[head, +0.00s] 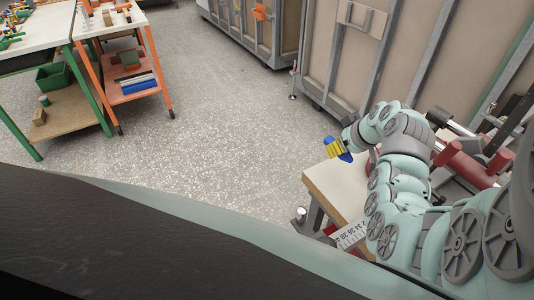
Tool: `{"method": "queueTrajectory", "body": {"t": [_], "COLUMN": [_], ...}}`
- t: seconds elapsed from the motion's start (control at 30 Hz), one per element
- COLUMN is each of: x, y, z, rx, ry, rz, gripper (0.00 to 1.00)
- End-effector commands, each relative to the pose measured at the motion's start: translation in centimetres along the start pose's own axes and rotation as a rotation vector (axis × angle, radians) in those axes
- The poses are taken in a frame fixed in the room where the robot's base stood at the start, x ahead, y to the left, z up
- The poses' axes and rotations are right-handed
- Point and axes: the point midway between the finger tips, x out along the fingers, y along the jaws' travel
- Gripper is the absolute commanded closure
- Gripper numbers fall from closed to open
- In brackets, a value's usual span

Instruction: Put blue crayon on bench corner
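My gripper (338,149) is at the end of my arm, right of the picture's middle. It is above the far left part of a pale-topped bench (323,181), whose left corner shows below it. Yellow with dark lines shows at the gripper's end, and a small patch of blue (345,157) shows at its lower edge. The blue may be the blue crayon, but it is too small to tell. Whether the fingers are closed on it cannot be made out. My arm covers much of the bench's right side.
A white ruler-like strip with numbers (352,236) lies by the bench's near side. Red and grey metal parts (465,160) stand right of my arm. Tall beige panels (375,55) stand behind. Tables with coloured items (100,28) are far left. The speckled floor between is clear.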

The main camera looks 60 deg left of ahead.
Motion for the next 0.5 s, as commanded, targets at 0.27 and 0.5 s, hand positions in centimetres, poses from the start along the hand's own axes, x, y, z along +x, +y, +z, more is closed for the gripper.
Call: {"method": "queueTrajectory", "body": {"t": [0.27,0.5], "x": [3.0,3.8], "y": [0.0,0.1], "z": [2.2,2.7], "rx": [0.006,0.006], "ry": [-0.004,-0.001], "rz": [-0.003,0.001], "gripper": [1.00,1.00]}}
